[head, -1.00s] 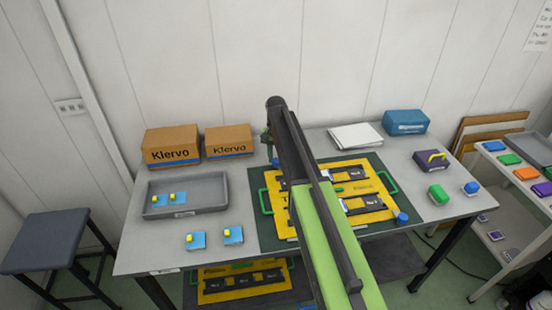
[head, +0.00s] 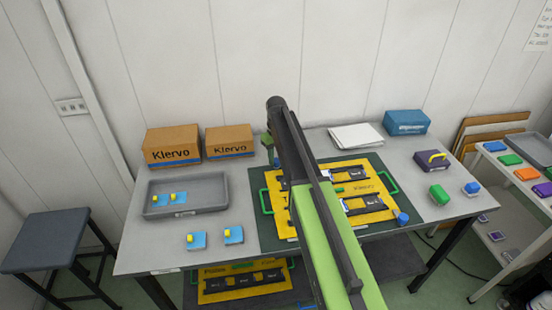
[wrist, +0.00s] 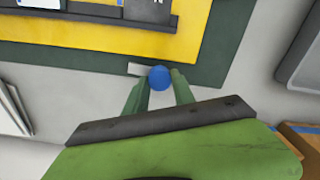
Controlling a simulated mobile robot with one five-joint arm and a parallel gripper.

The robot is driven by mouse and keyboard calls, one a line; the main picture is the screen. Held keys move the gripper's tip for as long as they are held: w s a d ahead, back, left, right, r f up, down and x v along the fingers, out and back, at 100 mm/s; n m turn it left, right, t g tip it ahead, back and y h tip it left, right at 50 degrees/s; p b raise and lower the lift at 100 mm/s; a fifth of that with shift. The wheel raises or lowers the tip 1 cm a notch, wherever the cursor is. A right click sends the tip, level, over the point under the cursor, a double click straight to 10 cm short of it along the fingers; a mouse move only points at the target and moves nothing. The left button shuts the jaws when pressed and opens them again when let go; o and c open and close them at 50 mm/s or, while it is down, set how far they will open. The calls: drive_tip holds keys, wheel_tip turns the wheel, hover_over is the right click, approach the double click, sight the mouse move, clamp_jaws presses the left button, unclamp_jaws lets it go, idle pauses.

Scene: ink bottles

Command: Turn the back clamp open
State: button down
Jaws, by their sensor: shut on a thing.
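The back clamp shows in the wrist view as a round blue knob (wrist: 159,77) with a short pale bar (wrist: 139,69) reaching left from it, by the edge of the dark green mat (wrist: 214,62). My gripper (wrist: 158,88) is shut on the blue knob, one green finger on each side. In the head view my gripper (head: 267,142) is low at the mat's back left, partly hidden by my arm; a bit of blue (head: 275,163) shows below it. The yellow plate (head: 371,191) lies on the mat. Another blue knob (head: 402,218) stands at its front right.
Two cardboard boxes (head: 172,146) (head: 229,140) stand close left of my gripper. A grey tray (head: 211,196) is left of the mat. White sheets (head: 356,136) and a blue box (head: 405,122) lie at the back right. Green handles (head: 266,201) (head: 388,178) flank the plate.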

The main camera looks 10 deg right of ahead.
sight(276, 160)
drive_tip(key=shift+n, duration=0.7)
drive_tip(key=c, duration=1.1)
unclamp_jaws()
drive_tip(key=shift+o, duration=0.2)
drive_tip(key=shift+r, duration=0.15)
wheel_tip(276, 160, up, 17)
drive_tip(key=p, duration=1.7)
